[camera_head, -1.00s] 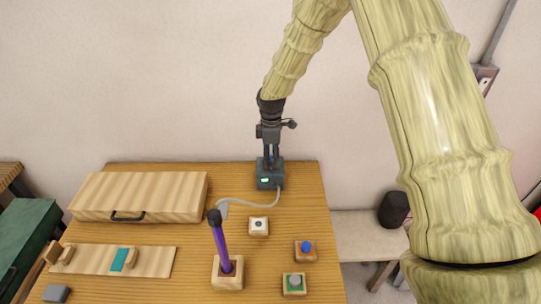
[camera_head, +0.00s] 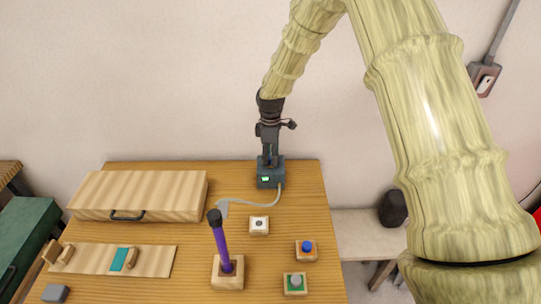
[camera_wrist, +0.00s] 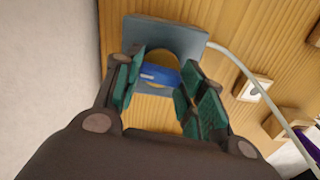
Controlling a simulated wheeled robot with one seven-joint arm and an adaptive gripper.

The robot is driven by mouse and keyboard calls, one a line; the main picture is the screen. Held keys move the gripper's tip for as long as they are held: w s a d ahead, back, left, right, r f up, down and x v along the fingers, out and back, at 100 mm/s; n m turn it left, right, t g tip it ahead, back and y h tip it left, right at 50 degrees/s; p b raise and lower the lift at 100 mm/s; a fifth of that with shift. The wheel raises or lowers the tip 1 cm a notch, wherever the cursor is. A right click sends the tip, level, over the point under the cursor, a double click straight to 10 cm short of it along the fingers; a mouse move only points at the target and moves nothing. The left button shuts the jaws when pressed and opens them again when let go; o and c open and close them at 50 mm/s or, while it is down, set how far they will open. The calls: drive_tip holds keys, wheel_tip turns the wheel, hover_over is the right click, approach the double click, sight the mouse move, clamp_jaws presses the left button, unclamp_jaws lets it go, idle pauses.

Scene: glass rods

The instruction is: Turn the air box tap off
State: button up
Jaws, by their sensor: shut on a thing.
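The air box (camera_head: 270,183) is a dark blue-grey box with a small lit green display, standing at the back right of the table. Its blue tap (camera_wrist: 158,76) shows in the wrist view as a short bar over the round opening of the box. My gripper (camera_head: 270,158) points straight down onto the top of the air box. In the head view the fingers hide the tap.
A pale hose (camera_head: 265,204) runs from the air box across the table (camera_head: 190,232). A wooden case (camera_head: 140,195) lies at the left. A purple rod (camera_head: 223,245) stands upright in a wooden block. Several small button blocks sit front right of the air box.

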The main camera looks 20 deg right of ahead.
drive_tip(key=m, duration=0.4)
drive_tip(key=shift+w+d+r, duration=0.1)
drive_tip(key=shift+w+r, duration=0.1)
drive_tip(key=shift+r, duration=0.05)
drive_tip(key=m, duration=0.4)
drive_tip(key=shift+m+b, duration=0.35)
drive_tip(key=shift+m, duration=0.05)
drive_tip(key=m, duration=0.4)
drive_tip(key=shift+m, duration=1.9)
drive_tip(key=o, duration=1)
drive_tip(key=shift+s, duration=0.1)
drive_tip(key=shift+f, duration=0.1)
